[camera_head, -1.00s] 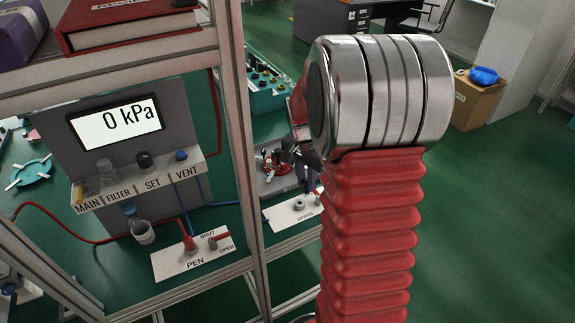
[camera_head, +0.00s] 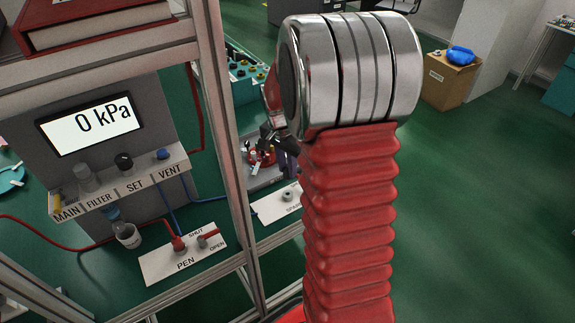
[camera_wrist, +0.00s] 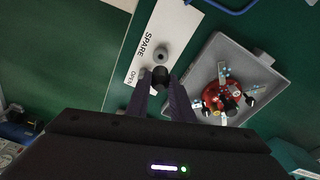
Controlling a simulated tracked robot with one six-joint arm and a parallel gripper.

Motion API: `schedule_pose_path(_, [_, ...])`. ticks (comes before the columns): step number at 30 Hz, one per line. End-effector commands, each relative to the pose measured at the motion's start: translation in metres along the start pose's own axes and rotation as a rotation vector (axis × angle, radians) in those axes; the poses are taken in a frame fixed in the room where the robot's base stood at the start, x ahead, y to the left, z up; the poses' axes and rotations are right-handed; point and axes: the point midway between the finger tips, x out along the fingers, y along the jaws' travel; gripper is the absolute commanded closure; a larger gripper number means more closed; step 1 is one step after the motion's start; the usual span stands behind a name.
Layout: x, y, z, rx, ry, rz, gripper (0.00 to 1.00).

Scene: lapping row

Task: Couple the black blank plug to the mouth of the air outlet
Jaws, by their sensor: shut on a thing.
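The black blank plug (camera_wrist: 161,75) is between the two fingertips of my gripper (camera_wrist: 162,82), which is shut on it. The grey air outlet (camera_wrist: 161,53) stands on the white SPARE plate (camera_wrist: 190,20) in the wrist view. The plug appears just below the outlet's mouth in that picture; a gap shows between them, and their height difference cannot be told. In the head view the outlet (camera_head: 288,196) is right of the frame post, and my gripper (camera_head: 278,143) is above and slightly left of it, partly behind my arm. I cannot make out the plug there.
A grey tray (camera_wrist: 203,65) with a red holder (camera_wrist: 213,98) and several fittings lies beside the SPARE plate. A metal frame post (camera_head: 222,130) stands left of my arm.

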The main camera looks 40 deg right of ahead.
Motion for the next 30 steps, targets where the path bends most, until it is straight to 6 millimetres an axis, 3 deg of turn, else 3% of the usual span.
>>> schedule_pose_path(19, [0.045, 0.001, 0.005, 0.000, -0.001, 0.002, 1.00])
schedule_pose_path(30, [0.052, 0.001, 0.006, 0.001, 0.000, 0.000, 1.00])
